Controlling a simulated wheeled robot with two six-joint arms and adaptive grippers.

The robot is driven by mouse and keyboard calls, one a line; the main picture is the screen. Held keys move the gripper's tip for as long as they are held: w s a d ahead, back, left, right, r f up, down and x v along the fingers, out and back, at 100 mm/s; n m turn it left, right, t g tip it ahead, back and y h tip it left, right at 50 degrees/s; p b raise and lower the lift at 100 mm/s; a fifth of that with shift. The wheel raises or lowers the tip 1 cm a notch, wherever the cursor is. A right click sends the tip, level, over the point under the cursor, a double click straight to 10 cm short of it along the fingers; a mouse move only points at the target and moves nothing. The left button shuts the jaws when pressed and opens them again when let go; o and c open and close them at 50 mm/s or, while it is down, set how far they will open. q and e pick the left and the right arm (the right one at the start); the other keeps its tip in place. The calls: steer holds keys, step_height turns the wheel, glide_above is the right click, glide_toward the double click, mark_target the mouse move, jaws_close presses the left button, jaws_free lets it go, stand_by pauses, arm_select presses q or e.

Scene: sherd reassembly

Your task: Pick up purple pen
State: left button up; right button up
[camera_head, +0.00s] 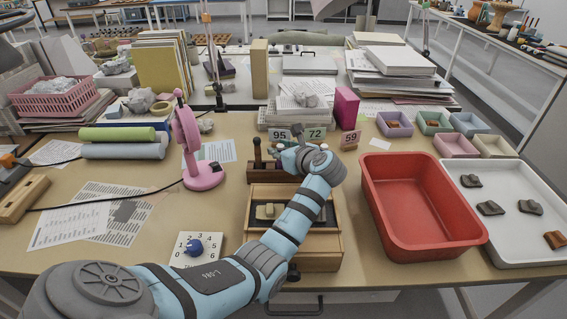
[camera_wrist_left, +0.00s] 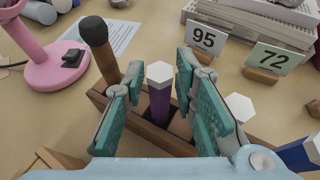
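The purple pen (camera_wrist_left: 158,105) stands upright with a white hexagonal top in a compartment of a brown wooden holder (camera_wrist_left: 178,148). In the wrist view my left gripper (camera_wrist_left: 160,90) has its teal fingers on either side of the pen, with a visible gap on each side. It is open. In the head view the left gripper (camera_head: 285,150) is over the holder (camera_head: 260,173) and hides most of its contents, and the pen cannot be made out there. My right gripper is not in view.
A brush-like tool with a dark round head (camera_wrist_left: 94,36) stands left of the pen. A blue pen (camera_wrist_left: 300,154) and another white top (camera_wrist_left: 240,106) are to the right. Number cards (camera_wrist_left: 204,38) stand behind.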

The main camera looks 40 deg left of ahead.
arm_select(q)
steer(key=shift+w+f, duration=0.1)
steer(key=shift+w, duration=0.1)
steer(key=shift+s+r, duration=0.2)
steer(key=shift+s, duration=0.05)
jaws_close()
